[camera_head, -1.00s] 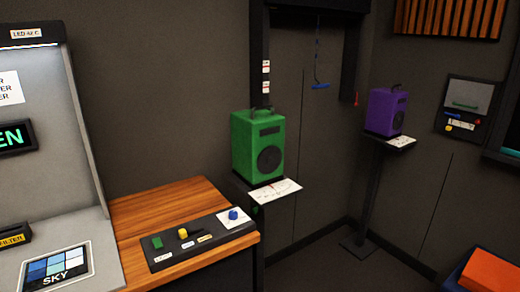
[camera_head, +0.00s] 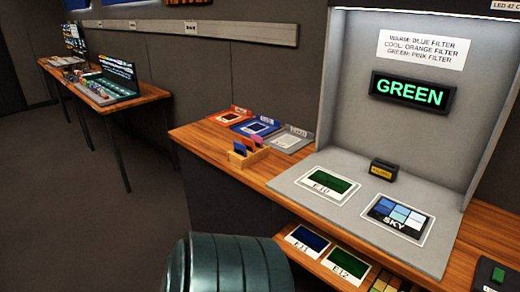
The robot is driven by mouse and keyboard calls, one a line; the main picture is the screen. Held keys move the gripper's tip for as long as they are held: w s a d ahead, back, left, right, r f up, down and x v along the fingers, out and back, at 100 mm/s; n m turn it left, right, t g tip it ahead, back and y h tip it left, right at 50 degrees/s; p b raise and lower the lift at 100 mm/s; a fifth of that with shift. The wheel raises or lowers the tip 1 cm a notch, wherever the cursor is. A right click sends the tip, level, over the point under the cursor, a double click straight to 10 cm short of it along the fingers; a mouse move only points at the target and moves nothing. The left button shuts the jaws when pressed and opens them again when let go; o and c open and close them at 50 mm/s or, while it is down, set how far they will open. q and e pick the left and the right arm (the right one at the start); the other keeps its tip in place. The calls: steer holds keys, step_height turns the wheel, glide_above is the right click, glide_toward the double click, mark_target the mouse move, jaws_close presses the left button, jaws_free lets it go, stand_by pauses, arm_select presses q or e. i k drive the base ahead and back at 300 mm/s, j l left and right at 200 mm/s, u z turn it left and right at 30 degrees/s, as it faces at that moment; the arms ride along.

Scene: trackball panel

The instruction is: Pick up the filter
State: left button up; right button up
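A small wooden rack (camera_head: 250,157) stands on the wooden counter, left of the grey booth. It holds small upright coloured filters: a dark blue one (camera_head: 239,149) at the front and pinkish ones (camera_head: 257,141) behind. They are small and overlap, so their exact colours are hard to tell. A black holder (camera_head: 383,169) with a yellow label, which seems to read FILTER, stands on the booth floor. A lit sign (camera_head: 410,92) reads GREEN. The notice (camera_head: 424,49) above it pairs green with the pink filter. Neither of my grippers is in view.
Cards marked E10 (camera_head: 328,186) and SKY (camera_head: 398,219) lie in the booth. Coloured trays (camera_head: 255,126) lie behind the rack. More cards (camera_head: 308,240) lie on a lower shelf. A ribbed dark teal rounded object (camera_head: 225,265) fills the bottom foreground. Open floor (camera_head: 110,235) lies left.

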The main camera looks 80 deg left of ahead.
mark_target(258, 141)
steer(key=u, duration=2.65)
